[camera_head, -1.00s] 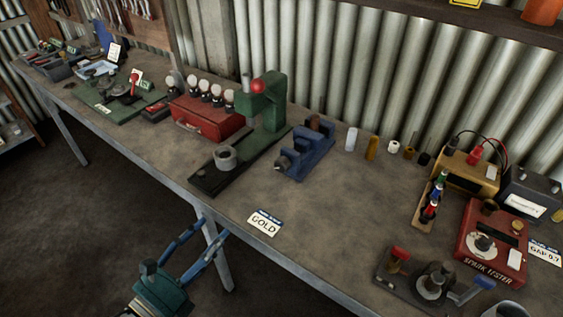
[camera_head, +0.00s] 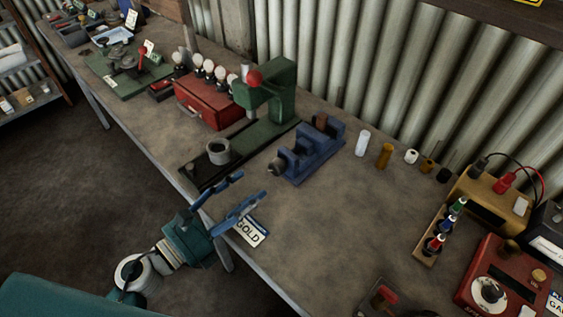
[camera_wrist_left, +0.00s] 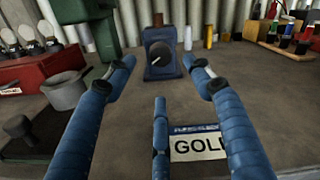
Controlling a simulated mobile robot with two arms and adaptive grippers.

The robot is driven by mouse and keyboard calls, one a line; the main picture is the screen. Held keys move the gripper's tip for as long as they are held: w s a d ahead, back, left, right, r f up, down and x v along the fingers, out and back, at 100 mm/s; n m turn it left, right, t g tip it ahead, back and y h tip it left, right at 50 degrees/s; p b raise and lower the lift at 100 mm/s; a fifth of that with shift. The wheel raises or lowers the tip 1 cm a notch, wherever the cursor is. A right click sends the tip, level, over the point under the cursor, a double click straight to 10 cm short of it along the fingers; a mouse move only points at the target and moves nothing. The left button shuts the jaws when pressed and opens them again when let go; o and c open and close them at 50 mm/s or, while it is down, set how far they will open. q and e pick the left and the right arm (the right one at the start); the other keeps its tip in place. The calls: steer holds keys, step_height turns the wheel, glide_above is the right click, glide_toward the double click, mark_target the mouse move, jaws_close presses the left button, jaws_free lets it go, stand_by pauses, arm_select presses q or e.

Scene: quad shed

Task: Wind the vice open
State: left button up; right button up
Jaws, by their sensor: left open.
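The blue vice (camera_head: 308,152) stands on the bench, right of the green press. In the left wrist view the vice (camera_wrist_left: 161,62) is seen end-on, with a round dark knob and pale bar (camera_wrist_left: 160,55) facing me. In the head view the knob end (camera_head: 276,167) points toward the front left. A small brown piece shows at its far end; whether the jaws grip it I cannot tell. My left gripper (camera_head: 240,193) is open and empty, over the bench's front edge by the GOLD card (camera_head: 251,232), short of the vice. My right gripper is out of view.
The green press (camera_head: 268,104) with its red knob and grey cup (camera_head: 218,152) stands left of the vice. Several small cylinders (camera_head: 384,156) stand to its right. The bench in front of the vice is clear apart from the card.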

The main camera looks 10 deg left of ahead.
mark_target(273, 171)
arm_select(q)
steer(key=x, duration=0.1)
steer(key=p+x, duration=0.1)
steer(key=x, duration=0.1)
steer(key=p+x, duration=0.1)
steer(key=shift+w+d+r, duration=0.15)
steer(key=shift+w+r, duration=0.05)
steer(key=shift+r, duration=0.2)
steer(key=x, duration=0.2)
steer(key=p+x, duration=0.1)
steer(key=x, duration=0.1)
steer(key=shift+f, duration=0.2)
steer(key=shift+w+d+f, duration=0.15)
steer(key=shift+w+d, duration=0.25)
steer(key=shift+w, duration=0.15)
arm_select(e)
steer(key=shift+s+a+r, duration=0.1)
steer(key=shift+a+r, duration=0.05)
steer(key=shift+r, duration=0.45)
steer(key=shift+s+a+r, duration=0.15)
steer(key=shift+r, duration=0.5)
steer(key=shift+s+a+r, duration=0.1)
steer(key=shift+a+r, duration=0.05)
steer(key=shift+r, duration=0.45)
arm_select(q)
steer(key=c, duration=1.2)
